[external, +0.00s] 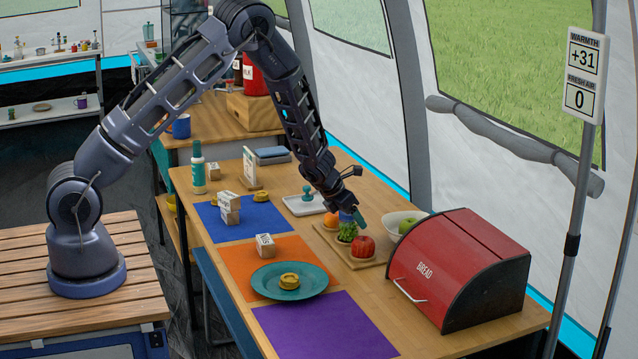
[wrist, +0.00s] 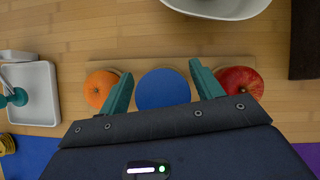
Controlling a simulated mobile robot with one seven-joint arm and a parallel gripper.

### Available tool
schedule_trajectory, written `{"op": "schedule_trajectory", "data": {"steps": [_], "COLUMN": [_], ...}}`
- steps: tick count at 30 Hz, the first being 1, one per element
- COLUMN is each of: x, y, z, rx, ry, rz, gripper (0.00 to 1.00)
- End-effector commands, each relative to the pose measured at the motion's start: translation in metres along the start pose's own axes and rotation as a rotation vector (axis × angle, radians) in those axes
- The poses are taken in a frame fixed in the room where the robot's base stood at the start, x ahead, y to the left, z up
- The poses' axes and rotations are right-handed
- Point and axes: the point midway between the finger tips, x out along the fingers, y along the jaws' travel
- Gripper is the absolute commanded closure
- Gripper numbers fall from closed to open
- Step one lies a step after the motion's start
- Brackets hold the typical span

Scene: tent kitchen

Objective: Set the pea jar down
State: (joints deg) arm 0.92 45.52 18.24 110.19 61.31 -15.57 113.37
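The pea jar has a blue lid (wrist: 163,89) and green peas (external: 347,232) showing below it. It is upright at the middle of a small wooden board (external: 367,264), between an orange (external: 330,220) and a red apple (external: 362,246). My gripper (external: 352,216) reaches down to the jar from above. In the wrist view the teal fingers of my gripper (wrist: 162,80) lie close against both sides of the lid, and look shut on it. Whether the jar's base touches the board is hidden.
A red bread box (external: 460,265) and a white bowl (external: 396,220) stand right of the board. A white tray (external: 300,205) with a teal stamp-like object is behind left. A teal plate (external: 265,280) sits in front left on the orange mat (external: 240,255).

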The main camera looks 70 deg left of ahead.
Motion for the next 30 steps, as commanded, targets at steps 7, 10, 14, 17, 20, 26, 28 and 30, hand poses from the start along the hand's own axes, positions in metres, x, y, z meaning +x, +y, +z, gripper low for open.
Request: {"op": "schedule_trajectory", "data": {"steps": [7, 10, 14, 17, 20, 26, 28, 30], "x": [0.000, -0.001, -0.007, -0.018, -0.033, -0.063, -0.073, -0.083], "y": [0.000, 0.000, 0.000, 0.000, 0.000, 0.000, 0.000, 0.001], "z": [0.000, 0.001, 0.003, 0.003, 0.003, 0.003, 0.003, 0.003], "rx": [0.000, 0.000, 0.000, -0.001, 0.001, -0.001, 0.000, -0.002], "ry": [0.000, 0.000, -0.001, -0.002, -0.002, -0.002, -0.002, -0.002], "rz": [0.000, 0.000, -0.001, -0.001, -0.001, -0.001, -0.001, 0.000], "gripper": [0.26, 0.26, 0.26, 0.26, 0.26, 0.26, 0.26, 0.26]}}
